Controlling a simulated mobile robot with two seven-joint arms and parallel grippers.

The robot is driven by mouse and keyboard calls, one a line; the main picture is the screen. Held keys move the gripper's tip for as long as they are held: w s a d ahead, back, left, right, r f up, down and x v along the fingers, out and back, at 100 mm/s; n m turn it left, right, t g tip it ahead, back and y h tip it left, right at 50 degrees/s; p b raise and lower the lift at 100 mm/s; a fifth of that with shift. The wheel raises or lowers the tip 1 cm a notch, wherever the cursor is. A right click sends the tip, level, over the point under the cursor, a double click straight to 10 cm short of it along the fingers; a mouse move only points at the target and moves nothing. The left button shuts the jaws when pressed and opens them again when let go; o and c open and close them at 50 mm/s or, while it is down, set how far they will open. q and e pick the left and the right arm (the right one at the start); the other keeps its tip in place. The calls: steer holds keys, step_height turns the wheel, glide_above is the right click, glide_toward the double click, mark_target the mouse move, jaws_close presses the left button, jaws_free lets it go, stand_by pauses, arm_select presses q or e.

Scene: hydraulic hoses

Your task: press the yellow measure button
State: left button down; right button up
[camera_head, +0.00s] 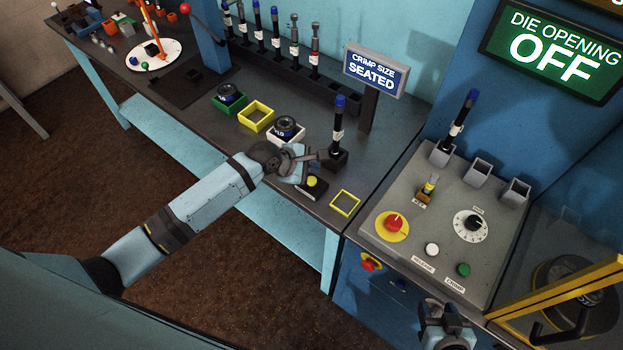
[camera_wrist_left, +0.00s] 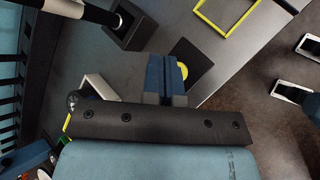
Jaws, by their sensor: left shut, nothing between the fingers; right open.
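The yellow measure button (camera_head: 312,181) sits on a small black box (camera_head: 318,192) near the bench's front edge. My left gripper (camera_head: 318,156) is shut and empty, just above and behind the button in the head view. In the left wrist view the shut fingers (camera_wrist_left: 167,72) partly cover the yellow button (camera_wrist_left: 184,69), which shows at their right side. I cannot tell whether they touch it. My right gripper (camera_head: 447,322) is open and empty, low at the right before the control panel.
A hose (camera_head: 338,125) with a blue end stands upright in a black block behind the gripper. The sign (camera_head: 375,72) reads "CRIMP SIZE SEATED". Yellow (camera_head: 256,116), green and white trays lie left; an empty yellow frame (camera_head: 345,203) lies right. The control panel (camera_head: 440,215) stands further right.

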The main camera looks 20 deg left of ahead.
mark_target(312, 182)
arm_select(q)
steer(key=shift+d+f, duration=0.1)
steer(key=shift+f, duration=1.05)
steer(key=shift+f, duration=0.1)
stand_by(1.2)
steer(key=shift+f, duration=0.3)
steer(key=shift+f, duration=0.5)
stand_by(0.5)
stand_by(0.3)
steer(key=shift+r, duration=0.9)
steer(key=shift+r, duration=2.5)
